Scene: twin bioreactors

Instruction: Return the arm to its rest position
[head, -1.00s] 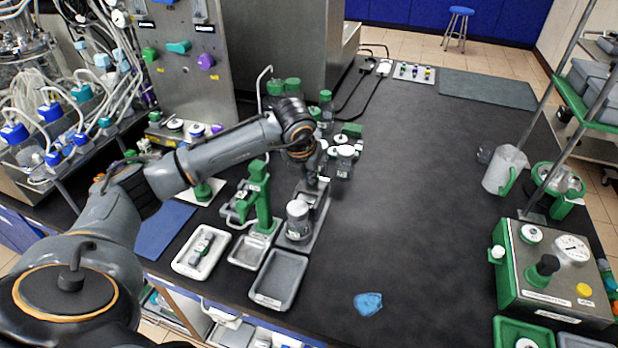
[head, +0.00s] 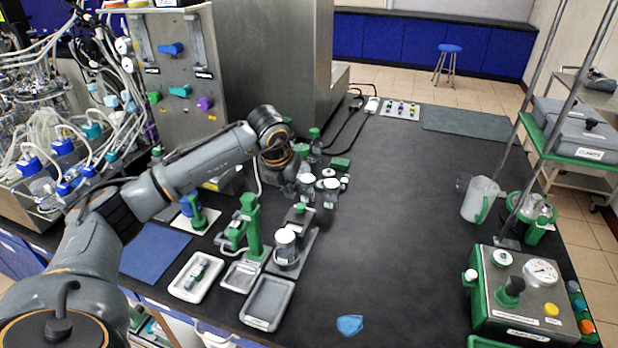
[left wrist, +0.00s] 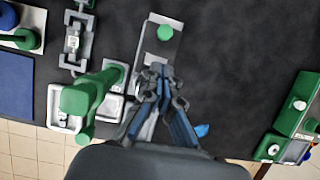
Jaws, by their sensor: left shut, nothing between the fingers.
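My left arm comes in from the left over the dark bench, its elbow bent and the wrist pointing down. My left gripper (head: 292,187) is partly hidden behind the wrist in the head view, near several lidded jars (head: 331,192). In the left wrist view its fingers (left wrist: 160,72) are shut with nothing between them. Below it there lie a green bench press-like stand (left wrist: 82,98) and a grey plate with a green-topped item (left wrist: 165,33). My right gripper is in neither view.
A jar (head: 286,247) stands on a grey base beside the green stand (head: 251,225). Trays (head: 267,303) line the front edge. A steel cabinet (head: 265,60) and valve panel stand behind the arm. A green-grey pump box (head: 525,295) is at right. The bench middle is clear.

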